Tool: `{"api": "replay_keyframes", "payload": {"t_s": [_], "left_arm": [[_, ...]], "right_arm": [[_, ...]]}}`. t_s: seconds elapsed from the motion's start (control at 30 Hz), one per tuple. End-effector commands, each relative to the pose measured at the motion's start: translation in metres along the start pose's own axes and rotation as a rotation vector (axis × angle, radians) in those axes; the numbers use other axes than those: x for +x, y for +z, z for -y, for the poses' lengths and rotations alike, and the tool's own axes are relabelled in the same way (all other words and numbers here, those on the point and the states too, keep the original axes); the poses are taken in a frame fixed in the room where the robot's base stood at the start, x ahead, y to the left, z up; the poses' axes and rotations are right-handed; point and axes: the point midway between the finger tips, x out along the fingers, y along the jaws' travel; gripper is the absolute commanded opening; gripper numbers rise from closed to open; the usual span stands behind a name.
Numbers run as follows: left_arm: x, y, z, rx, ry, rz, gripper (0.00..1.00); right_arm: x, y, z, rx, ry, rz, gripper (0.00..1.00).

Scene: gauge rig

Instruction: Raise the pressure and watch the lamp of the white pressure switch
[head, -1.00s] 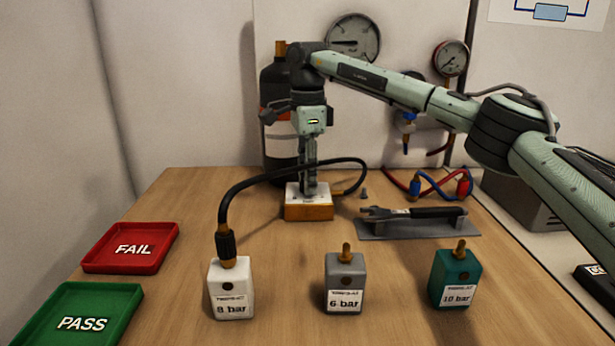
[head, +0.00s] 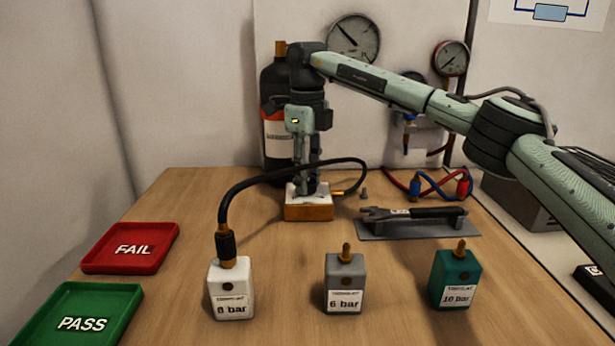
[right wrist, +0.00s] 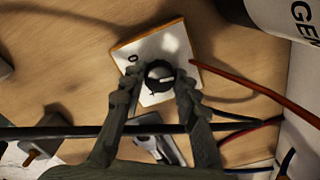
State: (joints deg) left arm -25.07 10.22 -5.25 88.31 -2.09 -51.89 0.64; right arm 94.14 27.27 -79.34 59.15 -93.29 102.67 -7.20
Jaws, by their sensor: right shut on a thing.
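The white pressure switch (head: 231,290), labelled 8 bar, stands upright at the front left. A black hose (head: 226,245) is fitted to its top. I make out no lit lamp on its face. My right gripper (head: 307,190) points down at the white-topped orange block (head: 309,212) at the back. In the right wrist view its fingers (right wrist: 158,84) are shut on the black round knob (right wrist: 159,75) on that block's white top. The large dial gauge (head: 353,38) hangs on the back panel, its needle pointing up and left. My left gripper is not in view.
A grey 6 bar switch (head: 345,287) and a green 10 bar switch (head: 456,281) stand to the right. A red FAIL tray (head: 130,247) and a green PASS tray (head: 82,318) lie left. A wrench (head: 412,212) rests on a grey holder. A gas bottle (head: 276,130) stands behind.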

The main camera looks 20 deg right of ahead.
Motion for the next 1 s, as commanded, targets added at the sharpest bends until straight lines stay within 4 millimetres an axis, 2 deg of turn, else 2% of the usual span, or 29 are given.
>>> {"api": "replay_keyframes", "payload": {"t_s": [0.3, 0.73, 0.77, 0.9, 1.0], "left_arm": [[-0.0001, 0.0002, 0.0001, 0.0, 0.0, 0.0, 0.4], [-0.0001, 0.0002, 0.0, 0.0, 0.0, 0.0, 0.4], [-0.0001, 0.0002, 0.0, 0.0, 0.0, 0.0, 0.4], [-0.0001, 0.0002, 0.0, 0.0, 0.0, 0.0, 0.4], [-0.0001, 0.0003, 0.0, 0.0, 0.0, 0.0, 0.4]], "right_arm": [[-0.0011, 0.0001, 0.0008, 0.08, -0.002, 0.002, 0.01], [-0.0012, 0.0002, 0.0008, 0.086, -0.002, 0.002, 0.01], [-0.0012, 0.0002, 0.0008, 0.086, -0.002, 0.002, 0.34], [-0.0008, 0.0001, 0.0007, 0.086, -0.001, 0.001, 0.51], [-0.0006, 0.0001, 0.0005, 0.085, -0.001, 0.001, 0.51]]}}
